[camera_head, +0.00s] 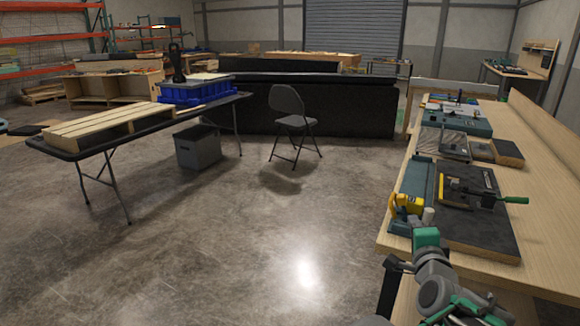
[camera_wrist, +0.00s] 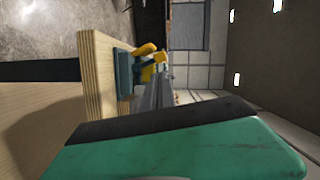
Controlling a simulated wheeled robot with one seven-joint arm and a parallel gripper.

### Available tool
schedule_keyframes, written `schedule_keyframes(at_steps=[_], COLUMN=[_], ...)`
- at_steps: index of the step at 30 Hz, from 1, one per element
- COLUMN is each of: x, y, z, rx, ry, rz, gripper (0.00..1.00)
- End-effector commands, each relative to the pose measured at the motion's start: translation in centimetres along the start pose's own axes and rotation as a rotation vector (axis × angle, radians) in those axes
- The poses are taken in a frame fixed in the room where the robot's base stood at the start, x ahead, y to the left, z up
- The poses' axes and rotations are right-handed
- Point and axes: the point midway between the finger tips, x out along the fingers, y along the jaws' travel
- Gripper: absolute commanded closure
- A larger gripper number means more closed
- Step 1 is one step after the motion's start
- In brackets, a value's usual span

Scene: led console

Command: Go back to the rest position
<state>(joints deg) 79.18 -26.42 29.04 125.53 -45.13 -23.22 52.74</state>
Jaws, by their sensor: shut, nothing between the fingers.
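My gripper (camera_wrist: 168,128) fills the lower part of the wrist view, with a green body and a black pad edge, shut and empty. It is apart from the workbench (camera_wrist: 97,75), whose near end shows at the left of that sideways-turned view. In the head view my grey and green arm is folded at the lower right, beside the front end of the workbench (camera_head: 400,243). The fingertips are hard to make out there.
A yellow tool (camera_head: 405,204) and a black board (camera_head: 468,220) with a green-handled clamp (camera_head: 505,199) sit near the bench's front end. A folding chair (camera_head: 290,120) and a table with a pallet (camera_head: 110,128) stand to the left. The central floor is clear.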

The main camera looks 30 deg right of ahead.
Motion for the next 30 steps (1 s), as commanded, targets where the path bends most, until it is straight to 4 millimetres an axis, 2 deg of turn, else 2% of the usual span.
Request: schedule_keyframes(at_steps=[1,2,3,5,6,8,9,11,12,15,18,21,24,30], x=[0.4,0.6,0.6,-0.2,-1.3,-3.6,-5.4,-8.7,-11.1,-17.2,-22.0,-24.7,-25.6,-25.6], y=[-0.9,-1.1,-1.1,-1.3,-1.2,-1.0,-0.8,-0.6,-0.5,-0.5,-0.3,-0.2,0.0,0.0], z=[3.0,5.2,8.5,13.8,17.3,21.8,24.4,27.7,29.3,31.9,32.5,32.3,32.2,32.2], rx=[-0.063,-0.116,-0.199,-0.352,-0.464,-0.636,-0.75,-0.919,-1.031,-1.289,-1.48,-1.585,-1.619,-1.619], ry=[-0.072,-0.125,-0.205,-0.344,-0.441,-0.586,-0.68,-0.822,-0.912,-1.125,-1.286,-1.379,-1.41,-1.41], rz=[0.033,0.061,0.104,0.167,0.206,0.254,0.281,0.309,0.322,0.337,0.339,0.338,0.338,0.338], gripper=[1.0,1.0,1.0,1.0,1.0,1.0,1.0,1.0,1.0,1.0,1.0,1.0,1.0,1.0])
